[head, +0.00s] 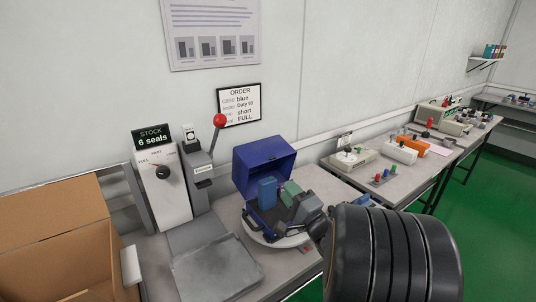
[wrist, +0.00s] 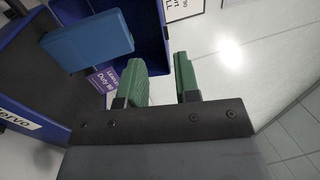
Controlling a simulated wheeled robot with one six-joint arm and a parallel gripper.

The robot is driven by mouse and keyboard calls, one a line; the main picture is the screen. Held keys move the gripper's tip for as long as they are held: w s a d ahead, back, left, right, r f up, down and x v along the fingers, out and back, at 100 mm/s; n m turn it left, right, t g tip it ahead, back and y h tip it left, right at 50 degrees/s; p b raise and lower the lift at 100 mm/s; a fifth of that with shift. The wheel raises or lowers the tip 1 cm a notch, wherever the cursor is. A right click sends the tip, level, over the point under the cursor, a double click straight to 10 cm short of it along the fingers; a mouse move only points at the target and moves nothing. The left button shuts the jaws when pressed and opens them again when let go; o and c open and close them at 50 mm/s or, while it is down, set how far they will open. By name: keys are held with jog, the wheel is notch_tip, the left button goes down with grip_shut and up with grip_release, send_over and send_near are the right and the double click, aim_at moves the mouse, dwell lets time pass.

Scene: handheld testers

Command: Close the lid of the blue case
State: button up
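The blue case (head: 262,160) stands on a round white turntable (head: 268,238) on the bench, its lid standing up and open at the back. A lighter blue block-shaped tester (head: 266,192) sits inside; it also shows in the wrist view (wrist: 90,42). A purple label (wrist: 104,80) lies beyond it. My gripper (head: 291,193) is at the right side of the case, over or beside its rim; I cannot tell which. In the wrist view its two green fingers (wrist: 160,80) are apart with nothing between them.
A grey press with a red-knobbed lever (head: 220,121) and a white dial unit (head: 163,185) stand left of the case. A cardboard box (head: 65,225) is at far left. Other testers (head: 352,158) line the bench to the right. A grey plate (head: 217,268) lies in front.

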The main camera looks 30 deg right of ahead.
aim_at(260, 162)
jog(key=p+x, duration=0.1)
jog(key=x, duration=1)
jog(key=shift+w+p, duration=0.15)
jog(key=shift+p, duration=0.15)
jog(key=shift+c, duration=0.4)
grip_shut()
